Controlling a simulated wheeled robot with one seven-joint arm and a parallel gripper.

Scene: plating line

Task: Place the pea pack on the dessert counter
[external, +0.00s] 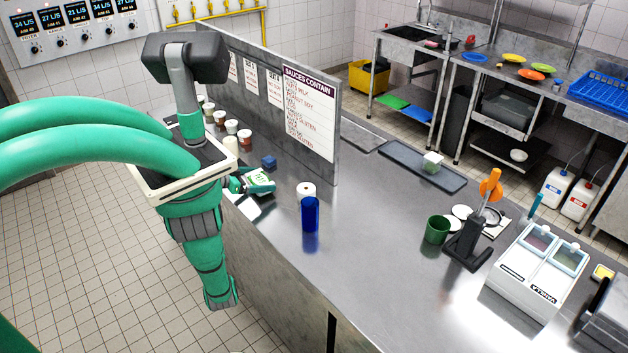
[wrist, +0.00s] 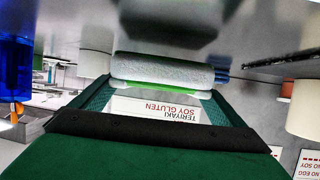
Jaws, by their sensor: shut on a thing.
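My gripper (external: 246,184) is low over the near left part of the steel counter and is shut on a pale pack with green on it, which looks like the pea pack (external: 262,181). In the wrist view the pack (wrist: 160,70) lies crosswise between my fingers as a grey-white, rounded shape with a green band. Whether the pack touches the counter I cannot tell. No sign in view names the dessert counter; the long steel counter (external: 370,235) lies under and right of my gripper.
A sign panel (external: 309,115) stands upright on the counter. The counter's middle is clear.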

